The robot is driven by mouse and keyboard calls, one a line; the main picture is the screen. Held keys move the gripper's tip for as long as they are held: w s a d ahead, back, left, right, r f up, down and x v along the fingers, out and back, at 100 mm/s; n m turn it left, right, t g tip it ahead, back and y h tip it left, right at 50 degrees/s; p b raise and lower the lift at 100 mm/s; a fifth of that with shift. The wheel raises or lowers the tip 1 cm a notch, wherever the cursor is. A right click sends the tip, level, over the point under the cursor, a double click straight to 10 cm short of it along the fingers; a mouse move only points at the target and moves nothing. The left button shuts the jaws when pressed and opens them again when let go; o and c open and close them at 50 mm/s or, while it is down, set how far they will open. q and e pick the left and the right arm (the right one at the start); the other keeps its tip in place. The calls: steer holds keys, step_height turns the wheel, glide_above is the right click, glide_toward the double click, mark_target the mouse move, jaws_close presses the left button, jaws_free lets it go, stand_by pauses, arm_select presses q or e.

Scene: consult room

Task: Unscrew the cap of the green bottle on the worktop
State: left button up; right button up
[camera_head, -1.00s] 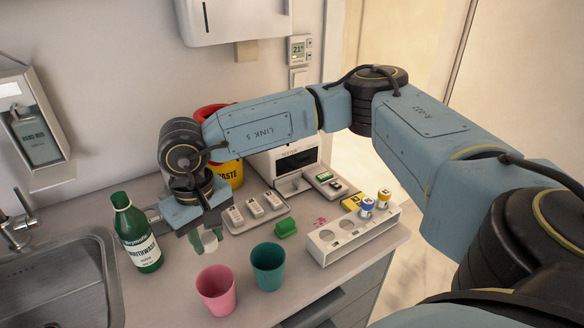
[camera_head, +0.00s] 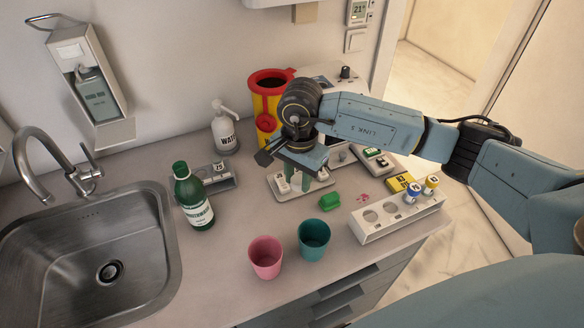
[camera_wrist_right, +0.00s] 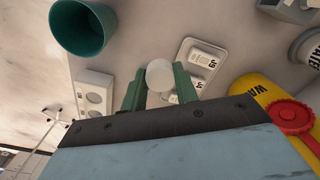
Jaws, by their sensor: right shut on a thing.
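The green mouthwash bottle (camera_head: 196,206) stands upright on the worktop (camera_head: 215,265), right of the sink. Its top looks dark green, and no white cap shows on it. My right gripper (camera_head: 294,184) is well to the right of the bottle, over the white tray with small white packs. In the right wrist view, its green fingers (camera_wrist_right: 158,84) are shut on a round white piece (camera_wrist_right: 160,75) that looks like a bottle cap. The fingers partly hide the piece in the head view. My left gripper is not in view.
A pink cup (camera_head: 266,258) and a teal cup (camera_head: 314,238) stand at the front. A green block (camera_head: 329,202), a white rack (camera_head: 395,219) and a yellow-red waste bin (camera_head: 265,100) are nearby. The sink (camera_head: 85,260) is at left.

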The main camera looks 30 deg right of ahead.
steer(key=shift+s+d+f+m, duration=0.15)
steer(key=shift+d+m, duration=0.1)
steer(key=shift+m, duration=0.15)
glide_above(300, 212)
step_height(300, 212, down, 5)
steer(key=shift+f+p, duration=0.2)
steer(key=shift+p, duration=0.25)
steer(key=shift+f, duration=2.3)
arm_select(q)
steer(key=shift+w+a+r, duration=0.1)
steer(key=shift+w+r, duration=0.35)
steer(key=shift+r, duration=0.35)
arm_select(e)
steer(key=shift+f, duration=0.1)
steer(key=o, duration=1.1)
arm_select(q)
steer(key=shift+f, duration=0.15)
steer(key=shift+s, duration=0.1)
